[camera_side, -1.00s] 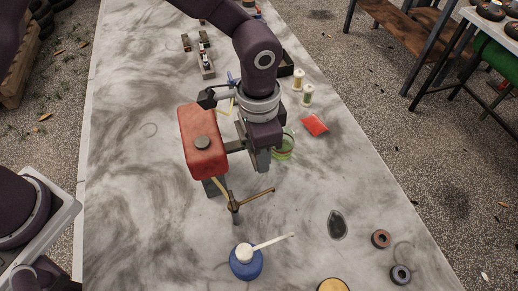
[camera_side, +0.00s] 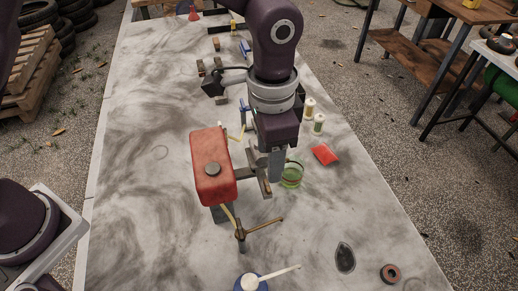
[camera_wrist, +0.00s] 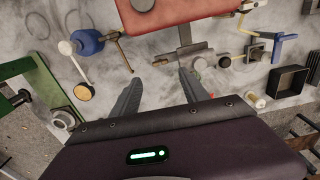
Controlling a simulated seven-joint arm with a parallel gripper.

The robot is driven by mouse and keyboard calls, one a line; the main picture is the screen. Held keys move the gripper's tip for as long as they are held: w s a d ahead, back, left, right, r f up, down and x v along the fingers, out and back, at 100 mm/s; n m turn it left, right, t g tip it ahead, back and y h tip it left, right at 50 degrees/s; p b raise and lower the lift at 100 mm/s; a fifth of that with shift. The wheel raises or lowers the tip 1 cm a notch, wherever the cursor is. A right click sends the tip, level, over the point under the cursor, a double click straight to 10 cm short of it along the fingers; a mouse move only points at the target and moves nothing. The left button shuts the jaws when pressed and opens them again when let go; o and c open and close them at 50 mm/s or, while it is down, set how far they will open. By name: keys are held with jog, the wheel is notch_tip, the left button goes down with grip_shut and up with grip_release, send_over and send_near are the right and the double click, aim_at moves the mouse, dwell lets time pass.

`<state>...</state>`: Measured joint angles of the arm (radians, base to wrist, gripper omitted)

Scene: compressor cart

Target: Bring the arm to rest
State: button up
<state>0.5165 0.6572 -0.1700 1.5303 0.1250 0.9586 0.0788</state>
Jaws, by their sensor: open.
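My gripper (camera_side: 276,172) points down over the table, just right of the red tank (camera_side: 213,168) with a grey cap. In the wrist view its two fingers (camera_wrist: 160,85) are spread apart with nothing between them. The red tank also shows there beyond the fingers (camera_wrist: 190,22), with a grey bracket in front of it. In the side view a grey block (camera_side: 259,181) shows beside the fingers; I cannot tell whether they touch it. The fingertips are partly hidden in the side view.
A red packet (camera_side: 325,154) lies further right. A brass-coloured T-handled tool (camera_side: 240,232) and a blue pot (camera_side: 248,284) are in front. The table's left side is clear.

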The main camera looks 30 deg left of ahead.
jog(key=s+a+r+n+t, duration=0.2)
jog(key=s+a+r, duration=0.1)
jog(key=a+r, duration=0.5)
jog(key=s+a+r+n+t, duration=0.1)
jog(key=s+a+r+n, duration=0.25)
jog(key=a+r, duration=0.45)
jog(key=s+a+f+n+t, duration=0.1)
jog(key=s+a+n+t, duration=0.1)
jog(key=s+a, duration=0.6)
jog(key=s+n, duration=0.1)
jog(key=s, duration=0.2)
jog(key=shift+s+a+f+n+t, duration=0.3)
jog(key=shift+s+f+n, duration=0.05)
jog(key=shift+s+f, duration=0.05)
